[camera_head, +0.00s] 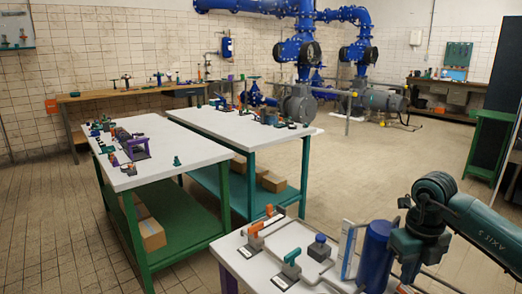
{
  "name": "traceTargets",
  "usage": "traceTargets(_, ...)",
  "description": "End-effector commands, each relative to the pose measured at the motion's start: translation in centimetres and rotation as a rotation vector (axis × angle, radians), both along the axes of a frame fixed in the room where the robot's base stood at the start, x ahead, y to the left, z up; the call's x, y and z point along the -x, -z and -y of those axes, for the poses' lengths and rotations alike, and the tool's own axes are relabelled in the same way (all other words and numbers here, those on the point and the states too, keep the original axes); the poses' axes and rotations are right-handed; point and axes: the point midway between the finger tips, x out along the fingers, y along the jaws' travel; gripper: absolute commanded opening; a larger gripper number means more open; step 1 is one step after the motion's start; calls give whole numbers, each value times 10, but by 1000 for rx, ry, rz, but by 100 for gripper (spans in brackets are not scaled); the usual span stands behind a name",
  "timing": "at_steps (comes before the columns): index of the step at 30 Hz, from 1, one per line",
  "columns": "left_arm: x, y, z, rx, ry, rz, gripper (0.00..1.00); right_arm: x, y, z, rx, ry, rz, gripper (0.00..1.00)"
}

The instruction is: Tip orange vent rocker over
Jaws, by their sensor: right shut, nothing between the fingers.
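An orange lever on a grey block (255,236) stands at the bench's left. A small orange piece (269,211) shows at the back edge. I cannot tell for sure which is the vent rocker. My right gripper (409,268) hangs at the lower right, beside a blue cylinder, shut and empty, well apart from these orange parts. My left gripper is not in view.
The blue cylinder (376,258) and a dark blue-capped jar (320,247) stand on the near bench, with grey pipework between. Two white-topped tables (185,150) with small items stand beyond. Large blue pipes (262,8) and pumps fill the back. Tiled floor is free at centre right.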

Motion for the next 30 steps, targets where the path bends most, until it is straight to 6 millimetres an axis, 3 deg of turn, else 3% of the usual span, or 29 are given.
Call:
traceTargets(16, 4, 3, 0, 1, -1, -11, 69, 0, 1, 0, 0, 0, 0, 0)
traceTargets(30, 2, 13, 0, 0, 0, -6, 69, 0, 17, 0, 0, 0, -1, 0)
